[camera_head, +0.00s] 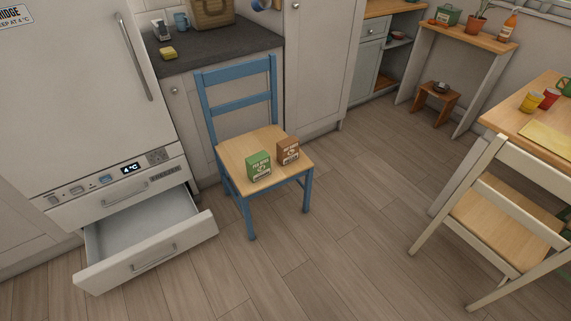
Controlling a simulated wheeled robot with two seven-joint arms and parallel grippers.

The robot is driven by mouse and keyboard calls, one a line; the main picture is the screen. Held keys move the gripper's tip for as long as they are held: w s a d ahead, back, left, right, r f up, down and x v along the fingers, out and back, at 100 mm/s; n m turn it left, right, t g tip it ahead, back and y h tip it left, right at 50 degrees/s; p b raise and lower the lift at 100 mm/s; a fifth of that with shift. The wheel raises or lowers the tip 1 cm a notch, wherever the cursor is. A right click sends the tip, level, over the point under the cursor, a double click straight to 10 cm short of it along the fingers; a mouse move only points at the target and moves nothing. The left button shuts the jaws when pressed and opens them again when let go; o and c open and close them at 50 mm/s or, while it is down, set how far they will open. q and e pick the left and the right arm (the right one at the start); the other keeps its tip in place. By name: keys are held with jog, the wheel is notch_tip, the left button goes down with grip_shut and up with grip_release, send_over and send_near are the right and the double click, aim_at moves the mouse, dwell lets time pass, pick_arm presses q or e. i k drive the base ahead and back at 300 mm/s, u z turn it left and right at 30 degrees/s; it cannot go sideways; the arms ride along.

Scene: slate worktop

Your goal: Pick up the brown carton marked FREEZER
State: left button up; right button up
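A brown carton (288,150) stands upright on the wooden seat of a blue chair (253,140). It has pale markings on its front, too small to read for certain. A green carton (259,166) stands just to its left and slightly nearer, also with pale markings. The two cartons are close together, and I cannot tell if they touch. Neither of my grippers is in view.
A white fridge (75,80) stands at left, its bottom drawer (150,258) pulled open and looking empty. A dark counter (215,50) is behind the chair. A cream chair (490,220) and wooden table (530,115) are at right. The middle floor is clear.

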aim_at(284, 151)
jog(key=z, duration=0.7)
jog(key=i, duration=1.8)
jog(key=z, duration=0.15)
